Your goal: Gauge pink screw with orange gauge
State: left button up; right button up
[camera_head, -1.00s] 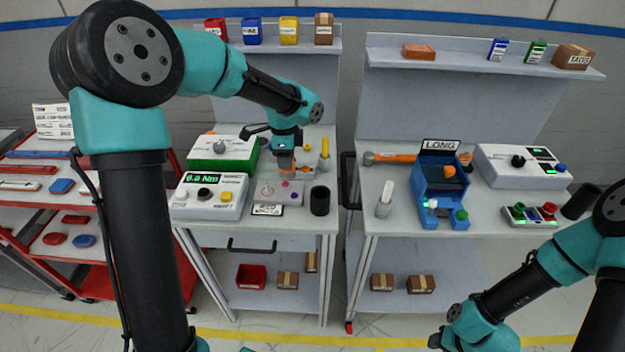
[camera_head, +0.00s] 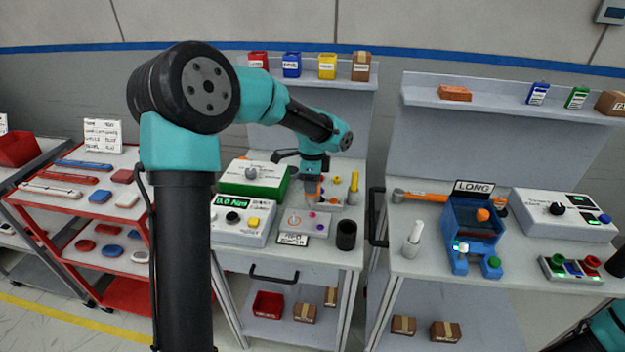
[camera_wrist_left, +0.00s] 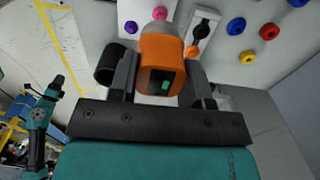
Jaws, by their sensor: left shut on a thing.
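My left gripper (camera_head: 312,190) is over the left bench. In the left wrist view its fingers (camera_wrist_left: 160,80) are shut on the orange gauge (camera_wrist_left: 158,55), which has a small dark display with a green mark. The gauge also shows as a small orange patch in the head view (camera_head: 311,184). The pink screw (camera_wrist_left: 159,13) is just beyond the gauge in the left wrist view, beside a purple one (camera_wrist_left: 131,27). In the head view the pink screw (camera_head: 312,213) sits on a pale plate below the gripper. Contact between gauge and screw cannot be told. My right gripper is out of view.
A white meter with a green readout (camera_head: 240,218) stands left of the plate. A black cup (camera_head: 346,235) and a yellow-topped white cylinder (camera_head: 353,190) are to its right. Coloured knobs (camera_wrist_left: 236,27) lie near the gauge. A blue "LONG" machine (camera_head: 472,230) stands on the right bench.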

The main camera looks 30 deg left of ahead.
pick_arm(q)
jog(key=shift+f, duration=3.25)
jog(key=shift+f, duration=0.45)
jog(key=o, duration=1.1)
jog(key=shift+o, duration=0.2)
jog(key=shift+r, duration=0.1)
notch_tip(320, 180, up, 17)
jog(key=shift+r, duration=0.1)
